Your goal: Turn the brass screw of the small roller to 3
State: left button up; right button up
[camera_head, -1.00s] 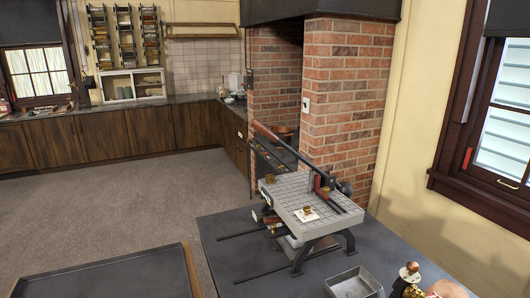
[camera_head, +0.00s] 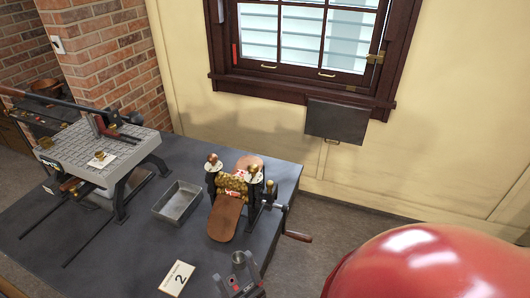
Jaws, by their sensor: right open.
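The small roller (camera_head: 234,186) stands on the dark table, with patterned brass rolls between two dark posts and a brown leather-like strip (camera_head: 225,218) running through it. A brass screw (camera_head: 254,169) tops its right post, above a pale dial (camera_head: 256,178). A copper-coloured knob (camera_head: 212,158) tops the left post over another pale disc. The dial marks are too small to read. My right gripper (camera_head: 239,262) is open and empty at the table's front edge, below the roller and apart from it. My left gripper is out of view.
A crank with a wooden handle (camera_head: 298,236) sticks out at the roller's right. A grey metal tray (camera_head: 178,201) sits left of it, and a card marked 2 (camera_head: 178,279) lies in front. A larger gridded press (camera_head: 98,150) stands at the left. Bare tabletop (camera_head: 130,240) lies between.

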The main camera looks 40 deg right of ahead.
aim_at(253, 169)
jog(key=k+z, duration=0.2)
jog(key=z, duration=0.8)
